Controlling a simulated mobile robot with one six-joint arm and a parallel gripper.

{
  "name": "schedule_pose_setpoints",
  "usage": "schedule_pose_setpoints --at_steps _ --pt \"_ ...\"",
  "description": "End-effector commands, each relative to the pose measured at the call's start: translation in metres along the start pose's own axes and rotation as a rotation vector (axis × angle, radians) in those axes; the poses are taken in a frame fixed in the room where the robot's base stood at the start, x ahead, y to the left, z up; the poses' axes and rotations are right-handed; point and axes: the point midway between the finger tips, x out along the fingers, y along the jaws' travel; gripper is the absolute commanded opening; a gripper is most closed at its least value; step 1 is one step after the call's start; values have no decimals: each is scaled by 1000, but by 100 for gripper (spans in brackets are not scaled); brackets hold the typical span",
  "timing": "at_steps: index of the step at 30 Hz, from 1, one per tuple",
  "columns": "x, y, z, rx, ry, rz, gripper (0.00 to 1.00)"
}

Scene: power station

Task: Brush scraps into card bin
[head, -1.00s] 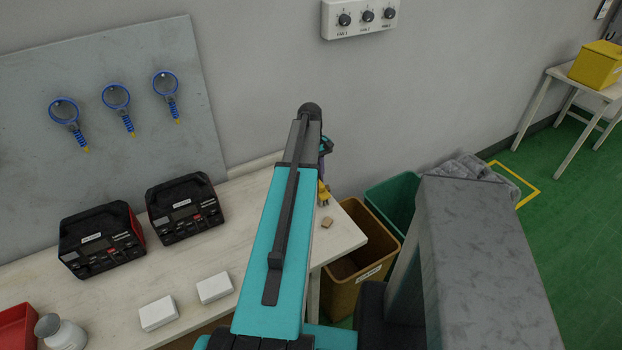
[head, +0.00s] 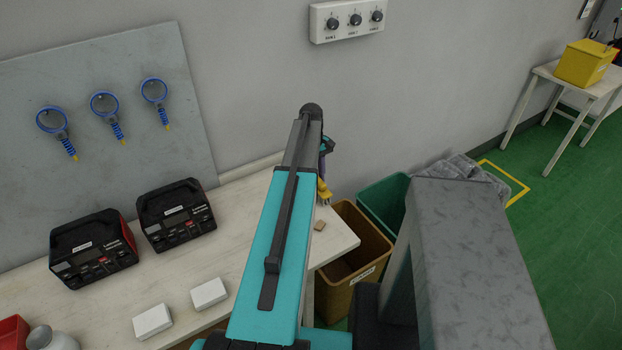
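A small brown scrap (head: 319,226) lies on the pale table (head: 345,240) near its right end. A brown-yellow bin (head: 342,290) with a white label stands just past that end; the label is too small to read, and its inside looks dark brown. My gripper (head: 324,176) is at the far end of my teal arm, above the table's right end and mostly hidden. Below it shows a brush (head: 324,195) with a yellow lower end, just behind the scrap. The brush keeps its place with my arm, so it looks held; the fingers are not clear.
A green bin (head: 382,203) stands behind the brown one, with grey crumpled material (head: 463,175) to its right. Two black boxed devices (head: 176,215) and two white blocks (head: 209,293) occupy the table's left. Open green floor lies at right.

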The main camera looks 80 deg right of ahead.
Motion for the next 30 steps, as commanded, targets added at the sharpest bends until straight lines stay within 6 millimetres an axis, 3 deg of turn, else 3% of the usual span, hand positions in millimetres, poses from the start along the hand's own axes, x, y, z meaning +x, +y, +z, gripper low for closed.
schedule_pose_setpoints --at_steps 10,30 --pt "0 20 0 -1 0 0 15" --pt "0 20 0 0 0 0 15"
